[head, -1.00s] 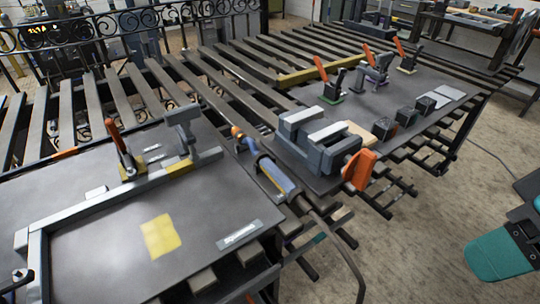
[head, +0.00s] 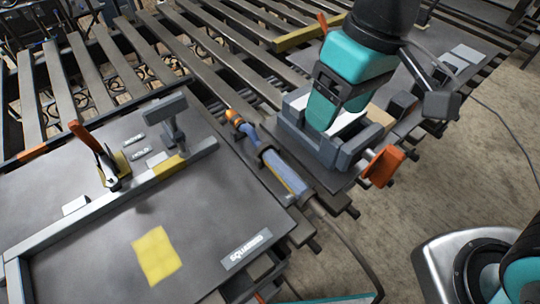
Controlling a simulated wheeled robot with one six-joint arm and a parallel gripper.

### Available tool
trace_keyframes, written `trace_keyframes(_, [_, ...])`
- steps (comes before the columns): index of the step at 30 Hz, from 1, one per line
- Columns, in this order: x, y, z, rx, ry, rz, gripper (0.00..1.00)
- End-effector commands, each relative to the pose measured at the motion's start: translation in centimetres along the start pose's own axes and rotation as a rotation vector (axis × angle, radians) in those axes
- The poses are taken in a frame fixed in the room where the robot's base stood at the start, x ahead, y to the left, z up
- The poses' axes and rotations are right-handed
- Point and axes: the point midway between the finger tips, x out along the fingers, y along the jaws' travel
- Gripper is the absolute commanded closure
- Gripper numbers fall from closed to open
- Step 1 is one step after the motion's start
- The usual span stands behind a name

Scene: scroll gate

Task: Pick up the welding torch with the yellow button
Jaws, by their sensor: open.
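The welding torch (head: 284,174) has a blue-grey handle with a yellow strip, a thin neck and an orange tip (head: 234,117). It lies at a slant beside the vise, with its tip toward the back left and its cable running to the front right. Whether the yellow strip is the button is too small to tell. My gripper (head: 392,98) is at the upper right, over the vise area and apart from the torch. Its dark jaws look spread, with nothing seen between them. My teal arm hides part of the vise and the right table.
A grey vise (head: 318,140) with an orange handle (head: 384,166) stands just right of the torch. The left plate (head: 95,255) carries a metal square, an orange-handled clamp (head: 100,155) and a yellow patch (head: 156,256). Dark slats (head: 190,60) run behind. A cable crosses the floor at right.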

Motion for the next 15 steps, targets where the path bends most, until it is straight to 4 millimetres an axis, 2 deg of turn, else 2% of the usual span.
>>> trace_keyframes(1, [0.3,-0.6,-1.8,-0.007,-0.032,0.031,0.34])
trace_keyframes(3, [1.3,-1.1,-3.9,-0.002,-0.058,0.079,0.34])
trace_keyframes(6, [2.6,-2.0,-6.0,0.002,-0.081,0.135,0.34])
trace_keyframes(10, [3.9,-2.6,-7.3,0.007,-0.092,0.175,0.34])
trace_keyframes(15, [6.9,-2.2,-7.2,0.009,-0.097,0.182,0.34])
